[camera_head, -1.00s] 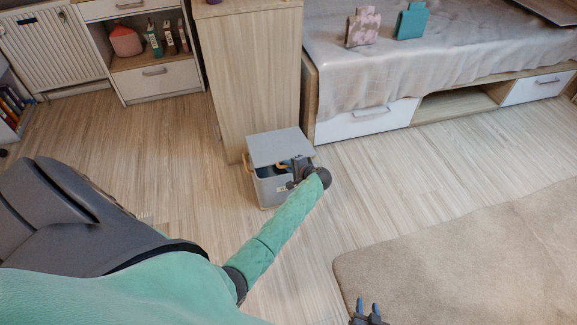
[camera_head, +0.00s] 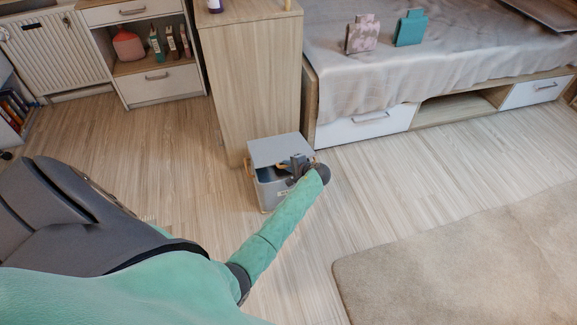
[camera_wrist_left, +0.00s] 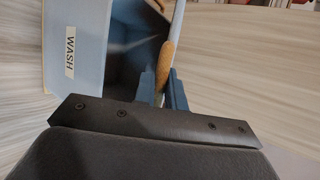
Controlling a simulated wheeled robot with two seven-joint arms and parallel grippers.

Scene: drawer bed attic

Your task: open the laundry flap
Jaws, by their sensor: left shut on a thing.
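The laundry box (camera_head: 271,194) is a small grey bin on the floor against the wooden cabinet. Its grey flap (camera_head: 279,148) is partly raised at the front, with the dark inside showing below it. In the left wrist view, the box (camera_wrist_left: 75,25) bears a WASH label, and the flap (camera_wrist_left: 179,18) is seen nearly edge-on. My left gripper (camera_head: 296,163) is at the flap's front edge. In the wrist view its blue fingers (camera_wrist_left: 163,88) are shut on the flap's tan handle (camera_wrist_left: 168,58). My right gripper is out of view.
The wooden cabinet (camera_head: 250,80) stands right behind the box. A bed with a white drawer (camera_head: 365,124) is to the right. A beige rug (camera_head: 470,255) lies at the lower right. Floor in front of and beside the box is clear.

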